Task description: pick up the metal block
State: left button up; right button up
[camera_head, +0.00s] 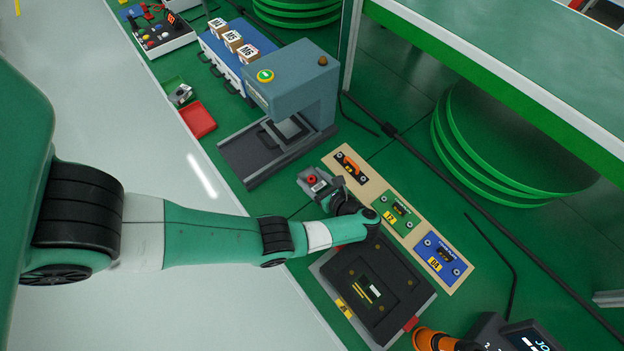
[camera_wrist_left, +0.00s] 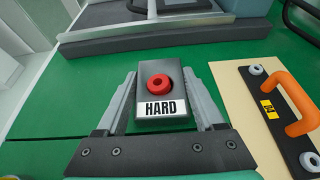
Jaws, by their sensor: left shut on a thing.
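The metal block (camera_wrist_left: 163,94) is dark grey, with a red ring on top and a white label reading HARD. It sits between the two fingers of my left gripper (camera_wrist_left: 162,85), which is shut on its sides. In the head view the block (camera_head: 313,180) shows at the end of my left gripper (camera_head: 322,187), between the grey press and the wooden board. I cannot tell whether it touches the green table. My right gripper is not in view.
A wooden board (camera_head: 389,198) with an orange-handled plate and green and blue plates lies to the right. A grey press (camera_head: 291,85) stands behind. A dark fixture (camera_head: 350,262) lies below my arm. A red tray (camera_head: 198,119) sits at the left edge.

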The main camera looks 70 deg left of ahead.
pick_arm(q)
jog(key=c, duration=0.3)
jog(key=shift+r, duration=0.1)
jog(key=shift+r+p, duration=0.55)
jog(key=shift+r, duration=0.1)
notch_tip(320, 180, up, 2)
jog(key=shift+r+p, duration=0.1)
jog(key=shift+p, duration=0.55)
jog(key=s+d+r+p, duration=0.4)
jog(key=s+d+p, duration=0.1)
jog(key=p, duration=0.3)
jog(key=s+d+r+p, duration=0.4)
jog(key=s+r+p, duration=0.1)
jog(key=p, duration=0.3)
jog(key=shift+s+d+r, duration=0.1)
jog(key=shift+d+r, duration=0.05)
jog(key=shift+d, duration=0.2)
